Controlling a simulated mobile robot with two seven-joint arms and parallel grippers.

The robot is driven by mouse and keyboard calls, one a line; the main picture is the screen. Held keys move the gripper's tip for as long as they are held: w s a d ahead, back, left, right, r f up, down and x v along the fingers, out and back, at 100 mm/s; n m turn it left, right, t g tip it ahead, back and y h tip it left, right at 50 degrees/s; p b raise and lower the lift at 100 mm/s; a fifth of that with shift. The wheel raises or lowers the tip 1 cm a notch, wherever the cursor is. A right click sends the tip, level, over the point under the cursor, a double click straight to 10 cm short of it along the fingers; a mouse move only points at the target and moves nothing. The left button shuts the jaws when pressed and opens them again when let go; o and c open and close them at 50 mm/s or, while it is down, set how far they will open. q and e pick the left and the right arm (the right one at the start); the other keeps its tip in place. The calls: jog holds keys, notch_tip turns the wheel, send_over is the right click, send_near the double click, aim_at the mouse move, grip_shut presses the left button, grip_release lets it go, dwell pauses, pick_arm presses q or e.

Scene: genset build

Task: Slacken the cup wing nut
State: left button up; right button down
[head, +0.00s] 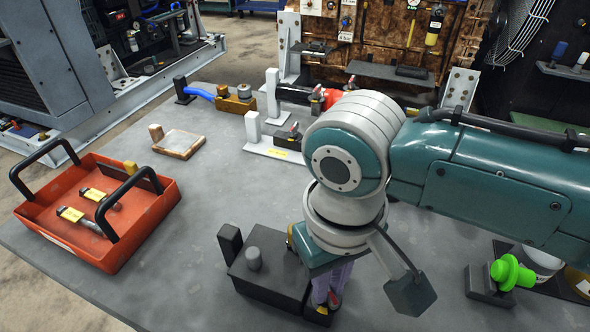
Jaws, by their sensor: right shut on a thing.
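My right gripper (328,296) points down at the right end of a dark block fixture (265,283) at the front of the bench. The dark fixture carries a grey round stub (254,258) and an upright dark post (230,243). No cup can be made out there; my wrist covers the area behind the fingers. My left gripper is not in view.
An orange tray (75,258) with black handles holds yellow-labelled parts at the left. A wood-edged pad (179,144), a brass block (236,103) and a white stand (254,130) are farther back. A bright green part (512,272) is at right. The bench's middle left is bare.

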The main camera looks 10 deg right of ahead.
dwell(0.6)
jog(key=shift+r+n+p, duration=0.1)
jog(key=shift+n+p, duration=0.45)
jog(key=shift+n, duration=0.15)
jog(key=n+p, duration=0.1)
jog(key=n, duration=0.2)
jog(key=n+p, duration=0.1)
jog(key=n, duration=0.2)
jog(key=shift+n, duration=0.4)
jog(key=shift+n+p, duration=0.35)
jog(key=shift+n, duration=0.95)
